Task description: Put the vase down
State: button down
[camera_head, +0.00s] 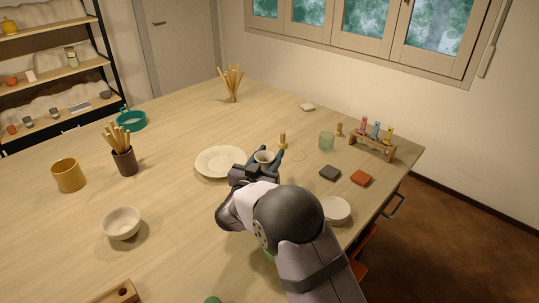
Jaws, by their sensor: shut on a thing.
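The vase (265,156) is small and pale with a round dark mouth, near the middle of the table (180,210). My gripper (266,162) is shut on it, with a dark finger on either side. The vase looks upright. Its lower part is hidden by my gripper, so I cannot tell whether its base touches the table.
A white plate (220,161) lies close left of my gripper. A small brass-coloured piece (283,140) and a green glass (326,141) stand behind. Dark (330,173) and red (361,178) tiles lie to the right, near a white bowl (335,210). A faint ring marks bare table at the right.

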dwell(0.3)
jog(key=shift+f, duration=0.2)
jog(key=c, duration=1.1)
grip_release()
jog(key=b+v, duration=0.3)
jog(key=v, duration=0.9)
jog(key=shift+b, duration=0.3)
jog(key=shift+a, duration=0.1)
